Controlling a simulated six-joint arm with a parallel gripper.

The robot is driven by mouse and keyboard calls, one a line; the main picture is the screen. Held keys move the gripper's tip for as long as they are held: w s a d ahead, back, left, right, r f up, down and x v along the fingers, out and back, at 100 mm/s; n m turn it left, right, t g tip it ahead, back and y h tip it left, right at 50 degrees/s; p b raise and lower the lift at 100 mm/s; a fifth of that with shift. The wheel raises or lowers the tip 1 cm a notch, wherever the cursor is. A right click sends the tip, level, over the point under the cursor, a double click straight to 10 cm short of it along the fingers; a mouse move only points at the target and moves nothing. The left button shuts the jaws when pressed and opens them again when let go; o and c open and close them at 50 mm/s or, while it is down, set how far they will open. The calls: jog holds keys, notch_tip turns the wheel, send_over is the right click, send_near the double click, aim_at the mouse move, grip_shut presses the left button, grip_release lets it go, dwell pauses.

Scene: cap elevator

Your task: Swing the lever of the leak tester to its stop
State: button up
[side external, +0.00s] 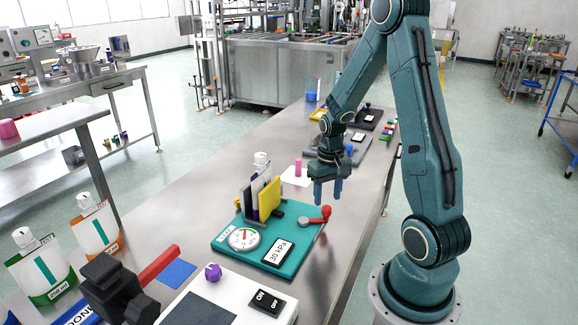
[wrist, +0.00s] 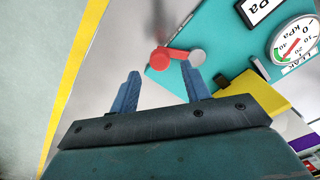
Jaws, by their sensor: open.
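The leak tester is a teal base (side external: 222,243) with a round gauge (side external: 243,238), a "30 kPa" display (side external: 277,251) and yellow and dark upright plates (side external: 269,197). Its lever has a red knob (side external: 326,211) at the base's right corner, with a grey pivot disc (side external: 304,220) beside it. In the wrist view the red lever (wrist: 162,58) lies beyond the fingertips, and the gauge (wrist: 293,40) is at upper right. My gripper (side external: 328,193) is open and empty, above and behind the lever, apart from it. Its blue fingers (wrist: 158,80) point toward the lever.
A white box with a purple knob (side external: 213,271) and ON/OFF switch (side external: 266,302) stands in front. A pink cylinder (side external: 298,168) stands behind the tester. Pouches (side external: 97,226) are at left. The steel bench (side external: 345,215) is bare right of the tester.

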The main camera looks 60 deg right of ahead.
aim_at(327, 207)
jog(key=shift+f, duration=2)
grip_shut()
